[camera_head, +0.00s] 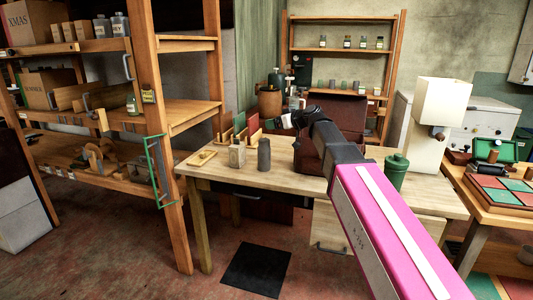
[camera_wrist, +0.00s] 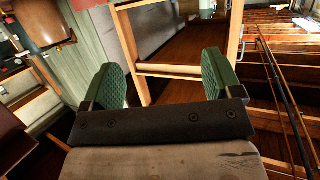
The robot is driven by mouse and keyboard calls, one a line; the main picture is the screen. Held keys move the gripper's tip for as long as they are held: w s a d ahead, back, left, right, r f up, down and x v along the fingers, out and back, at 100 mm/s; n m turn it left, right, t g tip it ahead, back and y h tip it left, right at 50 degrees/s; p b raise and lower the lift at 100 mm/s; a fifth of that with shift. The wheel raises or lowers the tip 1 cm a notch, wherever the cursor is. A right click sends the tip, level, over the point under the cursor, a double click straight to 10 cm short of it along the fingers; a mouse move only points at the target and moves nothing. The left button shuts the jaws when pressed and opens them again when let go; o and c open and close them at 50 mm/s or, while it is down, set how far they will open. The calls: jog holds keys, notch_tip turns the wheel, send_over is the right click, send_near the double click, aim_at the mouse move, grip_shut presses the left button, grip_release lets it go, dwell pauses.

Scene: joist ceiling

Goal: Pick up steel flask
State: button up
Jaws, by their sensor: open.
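A dark grey flask (camera_head: 264,154), likely the steel flask, stands upright on the wooden table (camera_head: 225,176) in the head view. A squarish grey-beige bottle (camera_head: 237,157) stands just left of it. My gripper (camera_head: 284,121) is above and beyond the flask in the head view, with the arm reaching in from the lower right. In the wrist view my gripper (camera_wrist: 161,80) is open, with its two green pads far apart and nothing between them. The flask does not show in the wrist view.
A green canister (camera_head: 396,172) stands on the table's right side, near a white lamp-like object (camera_head: 440,105). A brown case (camera_head: 335,140) is behind my arm. Small wooden pieces (camera_head: 202,158) lie at the table's left. A wooden shelf rack (camera_head: 160,130) stands left of the table.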

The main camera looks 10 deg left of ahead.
send_near(266, 140)
jog(key=x, duration=0.5)
jog(key=shift+w+a+f, duration=0.1)
jog(key=shift+a+f, duration=0.1)
jog(key=shift+a, duration=0.05)
jog(key=shift+x, duration=2.75)
jog(key=c, duration=1.4)
jog(key=shift+c, duration=0.4)
jog(key=shift+r, duration=0.1)
